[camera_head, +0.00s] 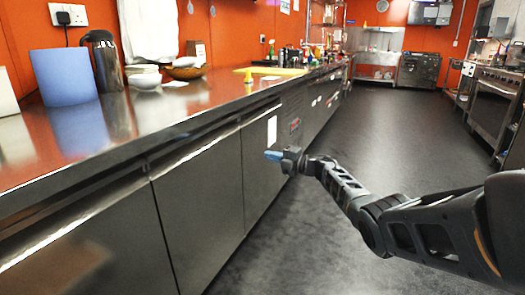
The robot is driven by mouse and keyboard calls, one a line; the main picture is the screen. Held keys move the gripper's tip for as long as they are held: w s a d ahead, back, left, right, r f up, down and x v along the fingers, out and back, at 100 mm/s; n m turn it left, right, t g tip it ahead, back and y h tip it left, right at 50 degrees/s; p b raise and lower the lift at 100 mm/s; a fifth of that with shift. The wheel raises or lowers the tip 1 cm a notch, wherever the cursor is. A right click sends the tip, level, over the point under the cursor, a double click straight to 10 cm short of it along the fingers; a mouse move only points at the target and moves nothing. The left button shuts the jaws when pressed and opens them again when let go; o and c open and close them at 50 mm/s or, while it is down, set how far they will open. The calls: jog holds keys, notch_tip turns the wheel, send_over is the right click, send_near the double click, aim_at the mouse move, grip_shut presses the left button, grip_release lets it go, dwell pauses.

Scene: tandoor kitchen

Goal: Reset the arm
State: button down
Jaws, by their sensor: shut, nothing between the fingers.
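My gripper (273,155) is at the end of my arm, which reaches in from the right side of the picture. The arm stretches toward the left, with the gripper in front of the counter's lower doors and below the worktop edge. The bluish fingertips are together and hold nothing. I cannot tell how far the gripper is from the doors.
A long steel counter (200,110) runs along the left, bearing a blue board (62,78), a dark flask (104,62), a bowl (187,72) and bottles farther back. Cooking equipment (492,105) stands at the right. The dark floor (375,130) between is clear.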

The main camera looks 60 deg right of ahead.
jog(key=shift+s, duration=0.4)
jog(key=w+a+f+m+t, duration=0.1)
jog(key=w+a+f+m, duration=0.15)
jog(key=a, duration=0.75)
jog(key=w+a+f+m+t, duration=0.1)
jog(key=a+f, duration=0.2)
jog(key=a, duration=0.7)
jog(key=w+a+f+m+t, duration=0.1)
jog(key=a+f+m, duration=0.15)
jog(key=a, duration=0.75)
jog(key=s+a+f+m+h, duration=0.15)
jog(key=s+a+m, duration=0.25)
jog(key=s+a, duration=0.45)
jog(key=s+a+f+m+h, duration=0.1)
jog(key=s+a+f+m, duration=0.3)
jog(key=a, duration=0.8)
jog(key=s+a+r+m+g, duration=0.15)
jog(key=s+a, duration=0.25)
jog(key=s, duration=0.5)
jog(key=s+a+r+m+g, duration=0.1)
jog(key=s+a+r+g, duration=0.15)
jog(key=s, duration=0.55)
jog(key=s+a+r+g+y, duration=0.15)
jog(key=s+r+y, duration=0.25)
jog(key=s+r, duration=0.85)
notch_tip(320, 180, up, 20)
jog(key=p, duration=2.2)
jog(key=shift+s+d+f+m+g, duration=0.15)
jog(key=shift+s+f+m+g, duration=0.1)
jog(key=shift+s+m+g, duration=0.15)
